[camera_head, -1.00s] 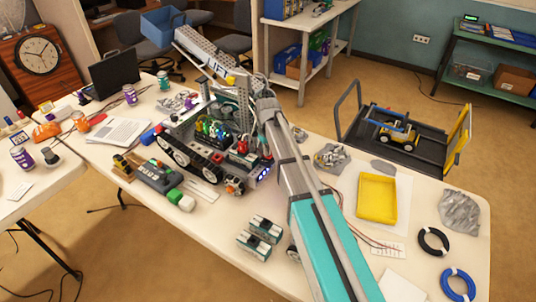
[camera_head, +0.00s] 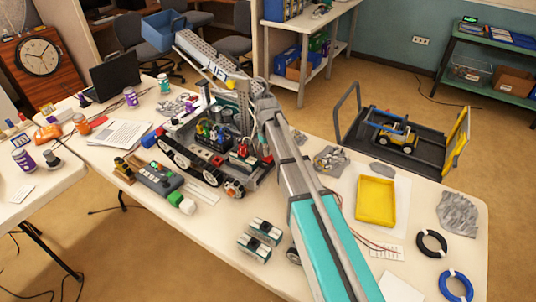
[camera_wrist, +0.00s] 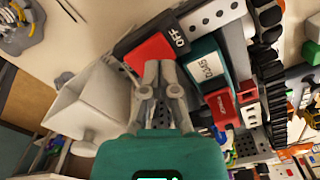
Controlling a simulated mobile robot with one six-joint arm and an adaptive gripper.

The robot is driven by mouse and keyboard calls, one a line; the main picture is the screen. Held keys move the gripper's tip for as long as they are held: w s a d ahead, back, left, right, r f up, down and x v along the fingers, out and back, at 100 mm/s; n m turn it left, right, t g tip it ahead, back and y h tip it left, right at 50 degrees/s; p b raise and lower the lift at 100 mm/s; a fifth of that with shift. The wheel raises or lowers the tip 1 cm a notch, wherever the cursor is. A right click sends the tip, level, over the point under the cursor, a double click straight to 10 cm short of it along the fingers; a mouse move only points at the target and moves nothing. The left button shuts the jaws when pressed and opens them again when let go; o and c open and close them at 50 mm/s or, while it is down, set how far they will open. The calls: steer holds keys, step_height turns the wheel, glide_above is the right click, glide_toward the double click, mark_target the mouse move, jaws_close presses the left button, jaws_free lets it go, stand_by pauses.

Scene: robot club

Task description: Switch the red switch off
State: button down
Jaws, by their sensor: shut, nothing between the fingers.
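In the wrist view, the red switch (camera_wrist: 148,52) is a red rocker in a black housing, with a white "OFF" label (camera_wrist: 179,38) at its right end. My gripper (camera_wrist: 161,66) is shut and empty, its fingertips at the lower edge of the red rocker. They cover part of it, and I cannot tell whether they press on it. The switch belongs to the tracked robot (camera_head: 205,158) on the table. In the head view my arm hides my fingertips. The robot's front corner shows no blue light now.
Beside the switch are a teal "DATA" block (camera_wrist: 206,70) and a red "POWER" block (camera_wrist: 221,108). A grey lift arm (camera_head: 208,62) with a blue bucket (camera_head: 164,28) rises over the robot.

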mark_target(267, 159)
steer(key=shift+r+p, duration=2.35)
steer(key=shift+r, duration=0.25)
steer(key=s+d+m, duration=0.2)
steer(key=s+d, duration=0.5)
steer(key=s, duration=0.4)
steer(key=s+d+m, duration=0.3)
steer(key=s+d, duration=0.5)
steer(key=s, duration=0.4)
